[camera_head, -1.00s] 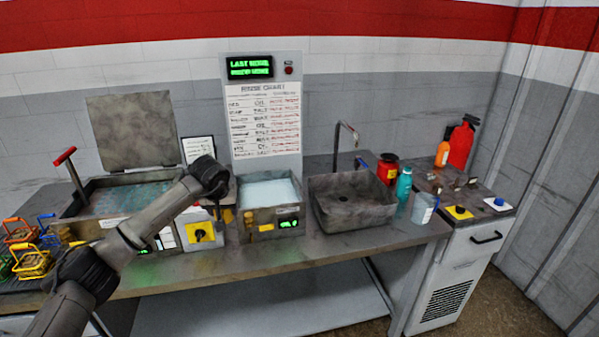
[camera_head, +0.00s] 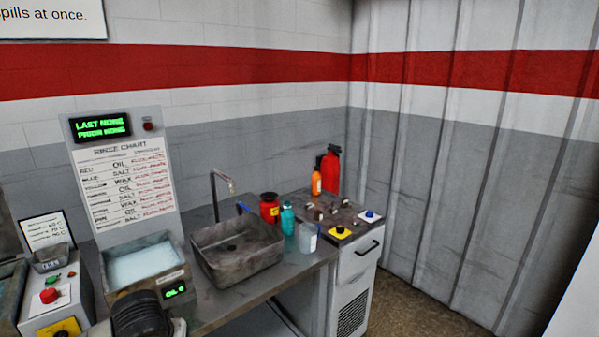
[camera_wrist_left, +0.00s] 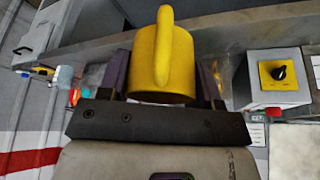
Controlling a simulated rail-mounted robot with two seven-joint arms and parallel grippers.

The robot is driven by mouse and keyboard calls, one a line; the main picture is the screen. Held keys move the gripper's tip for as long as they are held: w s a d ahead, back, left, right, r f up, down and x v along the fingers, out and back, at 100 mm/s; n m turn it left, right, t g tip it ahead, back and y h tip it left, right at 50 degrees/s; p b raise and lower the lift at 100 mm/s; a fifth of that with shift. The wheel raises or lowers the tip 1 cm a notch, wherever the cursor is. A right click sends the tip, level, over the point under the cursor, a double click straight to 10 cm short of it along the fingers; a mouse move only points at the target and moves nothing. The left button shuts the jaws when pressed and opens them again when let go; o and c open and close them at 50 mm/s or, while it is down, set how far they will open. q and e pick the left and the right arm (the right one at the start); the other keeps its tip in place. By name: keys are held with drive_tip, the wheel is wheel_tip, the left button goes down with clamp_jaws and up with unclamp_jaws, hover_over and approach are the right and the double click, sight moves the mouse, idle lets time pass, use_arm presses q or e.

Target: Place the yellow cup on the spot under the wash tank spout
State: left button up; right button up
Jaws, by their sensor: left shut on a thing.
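In the left wrist view, the yellow cup (camera_wrist_left: 163,62) is between the fingers of my left gripper (camera_wrist_left: 162,80), which is shut on it. The cup's loop handle faces the camera. The cup does not show in the head view, where only a dark part of my left arm shows at the bottom. No spout that I can tell to be the wash tank's shows clearly, nor a marked spot under one. The edge of a tank (camera_head: 8,300) is cut off at the far left of the head view. My right gripper is not in view.
A liquid-filled basin (camera_head: 143,262) stands left of a grey sink (camera_head: 238,262) with a tap (camera_head: 214,190). Right of the sink stand a red jar (camera_head: 269,208), a teal bottle (camera_head: 288,220) and a clear beaker (camera_head: 307,240). A control box (camera_head: 50,312) is at left.

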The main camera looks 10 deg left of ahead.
use_arm(q)
drive_tip(key=s+d+r+m+h, duration=0.1)
drive_tip(key=d+m, duration=0.1)
drive_tip(key=d, duration=0.6)
drive_tip(key=s+d+m+h, duration=0.1)
drive_tip(key=s+d+m, duration=0.15)
drive_tip(key=d, duration=0.55)
wheel_tip(320, 180, up, 37)
drive_tip(key=w+p, duration=0.1)
drive_tip(key=p, duration=3.4)
drive_tip(key=shift+f+t+p, duration=0.15)
drive_tip(key=shift+t+p, duration=0.15)
